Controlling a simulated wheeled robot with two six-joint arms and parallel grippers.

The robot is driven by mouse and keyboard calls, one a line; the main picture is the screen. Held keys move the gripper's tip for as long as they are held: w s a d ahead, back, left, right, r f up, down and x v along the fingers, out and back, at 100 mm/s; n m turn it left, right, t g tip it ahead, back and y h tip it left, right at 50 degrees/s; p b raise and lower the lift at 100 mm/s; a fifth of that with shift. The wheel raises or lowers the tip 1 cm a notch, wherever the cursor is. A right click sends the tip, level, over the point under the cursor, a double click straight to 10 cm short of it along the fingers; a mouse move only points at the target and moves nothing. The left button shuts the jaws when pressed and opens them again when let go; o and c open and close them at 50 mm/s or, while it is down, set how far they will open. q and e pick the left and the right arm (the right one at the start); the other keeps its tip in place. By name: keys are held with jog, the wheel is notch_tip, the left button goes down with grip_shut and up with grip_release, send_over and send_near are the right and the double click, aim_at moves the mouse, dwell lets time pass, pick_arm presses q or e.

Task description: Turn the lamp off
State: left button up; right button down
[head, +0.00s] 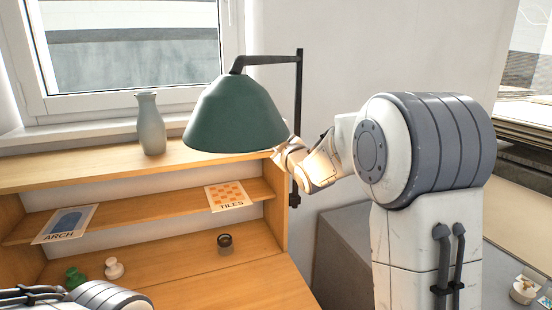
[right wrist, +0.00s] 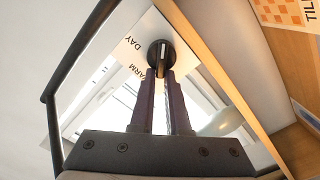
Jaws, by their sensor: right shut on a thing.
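A lamp with a dark green shade (head: 236,115) hangs from a black bracket (head: 298,110) over the wooden shelf unit. Warm light falls on the wood and on my wrist below the shade. In the right wrist view a round black knob (right wrist: 160,50) with a pale pointer line sits on a white plate (right wrist: 126,52). The plate reads DAY and a partly hidden word ending in ARM. My right gripper (right wrist: 160,75) is shut on the knob. In the head view its fingers are hidden behind the shade. My left gripper is out of view.
A grey vase (head: 150,124) stands on the top shelf by the window. TILES (head: 228,196) and ARCH (head: 66,224) cards lean on the middle shelf. A small dark cup (head: 225,242), a white piece (head: 114,268) and a green piece (head: 75,277) stand below.

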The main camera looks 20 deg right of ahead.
jog(key=n+b, duration=0.4)
jog(key=b, duration=0.1)
jog(key=f+n+b, duration=0.1)
jog(key=n+b, duration=0.3)
jog(key=b, duration=0.1)
jog(key=f+n+b, duration=0.1)
jog(key=n+b, duration=0.3)
jog(key=b, duration=0.1)
jog(key=shift+a+f+n, duration=0.25)
jog(key=shift+a+n, duration=0.15)
jog(key=shift+d+f+n+b, duration=0.15)
jog(key=shift+n+b, duration=0.65)
jog(key=shift+n, duration=0.6)
jog(key=c, duration=0.9)
grip_release()
